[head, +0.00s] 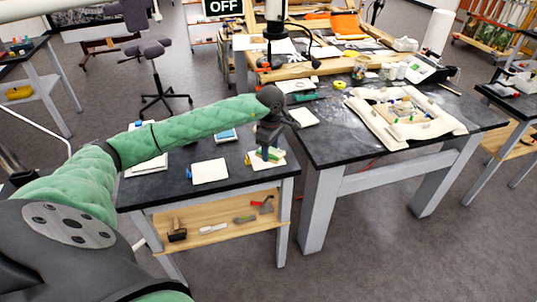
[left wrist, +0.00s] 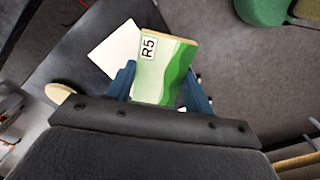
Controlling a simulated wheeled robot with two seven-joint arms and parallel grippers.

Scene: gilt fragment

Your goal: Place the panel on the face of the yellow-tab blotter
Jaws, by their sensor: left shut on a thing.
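My left gripper (head: 267,148) reaches over the right end of the small dark table, pointing down. In the left wrist view its blue fingers (left wrist: 158,88) are shut on the panel (left wrist: 160,65), a cream and green piece marked R5. The panel shows small in the head view (head: 272,154), over a white blotter with a yellow tab (head: 260,166). The gripper and panel hide part of this blotter. A white blotter corner (left wrist: 112,46) shows behind the panel in the left wrist view. I cannot tell whether the panel touches the blotter. My right gripper is not in view.
A white blotter with a blue tab (head: 210,171) lies to the left on the same table. A blue item (head: 227,135) lies behind it. A wooden shelf (head: 220,230) below holds tools. A larger cluttered table (head: 330,145) stands close on the right.

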